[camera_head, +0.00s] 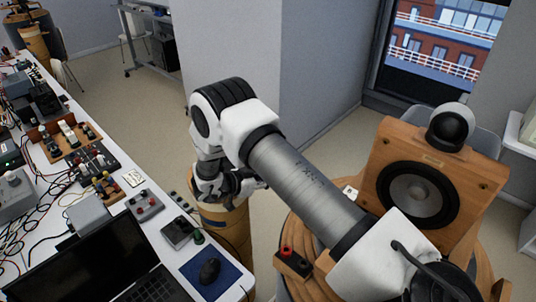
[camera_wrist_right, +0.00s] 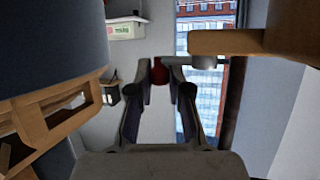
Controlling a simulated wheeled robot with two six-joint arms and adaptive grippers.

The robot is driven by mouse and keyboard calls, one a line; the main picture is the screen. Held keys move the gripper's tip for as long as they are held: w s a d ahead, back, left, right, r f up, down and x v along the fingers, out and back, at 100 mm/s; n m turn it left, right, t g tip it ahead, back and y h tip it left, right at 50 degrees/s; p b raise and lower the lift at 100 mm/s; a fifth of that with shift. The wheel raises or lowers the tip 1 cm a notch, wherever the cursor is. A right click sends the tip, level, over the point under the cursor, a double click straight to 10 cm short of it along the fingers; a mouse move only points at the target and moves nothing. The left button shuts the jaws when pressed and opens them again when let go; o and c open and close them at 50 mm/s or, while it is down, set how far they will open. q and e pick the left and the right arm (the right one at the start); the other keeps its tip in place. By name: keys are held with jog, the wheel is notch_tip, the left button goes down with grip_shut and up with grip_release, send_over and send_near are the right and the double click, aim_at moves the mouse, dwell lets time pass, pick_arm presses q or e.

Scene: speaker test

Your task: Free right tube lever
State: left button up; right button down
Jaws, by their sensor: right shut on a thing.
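My right gripper (camera_head: 226,186) hangs over a tan drum with dark bands (camera_head: 226,222) beside the long bench. In the right wrist view, the fingers of my right gripper (camera_wrist_right: 160,92) are closed in around a small red piece, which looks like a lever's handle (camera_wrist_right: 160,72). A pale, short cylinder (camera_wrist_right: 203,62) shows just right of it, under a wooden block (camera_wrist_right: 240,42). The arm and gripper hide the handle in the head view. My left gripper is not in view.
A wooden speaker (camera_head: 418,190) with a dark ball-shaped unit on top stands at right on a round wooden surface. A dark box with a red knob (camera_head: 289,262) lies there too. The bench at left holds a laptop (camera_head: 105,262), mouse (camera_head: 209,270) and several devices.

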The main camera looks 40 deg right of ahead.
jog(key=n+t, duration=0.1)
jog(key=t, duration=0.1)
jog(key=d+n+t, duration=0.1)
jog(key=n, duration=0.1)
jog(key=shift+f+t, duration=0.15)
jog(key=shift+t, duration=0.25)
jog(key=shift+w+d+n+t+y+p, duration=0.1)
jog(key=shift+w+d+n+t+y, duration=0.3)
jog(key=shift+n+t+y, duration=0.85)
jog(key=shift+w+d+n+t+y+p, duration=0.1)
jog(key=shift+w+d+n+t+y, duration=0.35)
jog(key=shift+n+t, duration=1.55)
jog(key=shift+w+d+n+t+y+p, duration=0.1)
jog(key=shift+w+d+n+t+y, duration=0.25)
jog(key=shift+n+t+y, duration=0.9)
jog(key=shift+w+a+r+n+t+h, duration=0.1)
jog(key=shift+w+r+n+t+h, duration=0.1)
jog(key=shift+r+n+t+h, duration=0.15)
jog(key=c, duration=1.2)
grip_release()
jog(key=shift+f, duration=0.1)
jog(key=shift+o, duration=0.6)
jog(key=shift+w+f, duration=0.1)
jog(key=shift+f, duration=0.1)
